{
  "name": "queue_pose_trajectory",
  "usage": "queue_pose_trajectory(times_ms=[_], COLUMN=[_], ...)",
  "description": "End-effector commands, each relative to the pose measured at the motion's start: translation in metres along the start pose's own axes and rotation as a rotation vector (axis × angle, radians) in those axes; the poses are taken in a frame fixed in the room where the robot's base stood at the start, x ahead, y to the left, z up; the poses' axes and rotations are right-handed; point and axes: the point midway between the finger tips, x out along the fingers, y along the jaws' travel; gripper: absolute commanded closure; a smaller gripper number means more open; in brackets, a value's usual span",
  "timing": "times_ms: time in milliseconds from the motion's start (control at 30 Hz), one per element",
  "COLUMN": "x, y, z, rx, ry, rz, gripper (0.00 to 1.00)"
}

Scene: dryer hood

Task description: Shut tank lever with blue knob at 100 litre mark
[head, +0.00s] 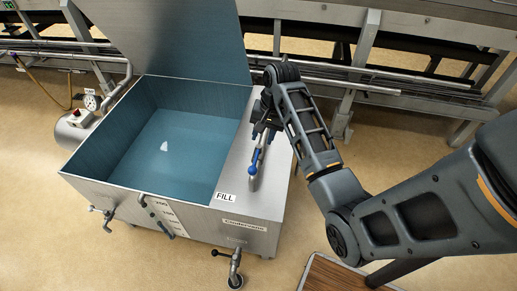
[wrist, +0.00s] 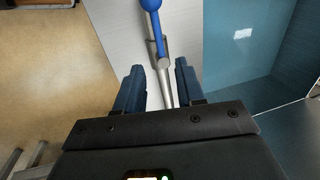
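The steel tank (head: 90,180) stands with its lid raised, and blue-tinted water (head: 170,150) lies inside. The lever with the blue knob (head: 252,170) is on the right-hand top, by the FILL label. In the wrist view its blue knob (wrist: 151,4) is at the top edge, and a silver pipe (wrist: 164,75) runs down from its blue arm. My gripper (head: 264,128) is above this top, at the pipe's far end. In the wrist view my gripper (wrist: 159,78) is open, with the pipe visible between its fingers; contact cannot be told.
A level scale (head: 168,215) with number marks is on the tank's front; the water level against it is unclear. A black-knobbed drain valve (head: 234,268) sits low in front. A gauge (head: 91,102) is at left. Steel rails (head: 350,82) run behind.

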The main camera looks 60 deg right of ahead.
Motion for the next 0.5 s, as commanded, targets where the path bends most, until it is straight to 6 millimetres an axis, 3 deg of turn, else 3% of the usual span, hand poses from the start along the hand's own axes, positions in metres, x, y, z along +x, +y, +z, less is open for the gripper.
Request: queue_pose_trajectory(times_ms=[167,500], x=[0.013,0.063], y=[0.001,0.001], z=[-0.001,-0.001], rx=[0.004,0.003], ry=[-0.007,-0.005], rz=[0.005,0.004], gripper=[0.62,0.62])
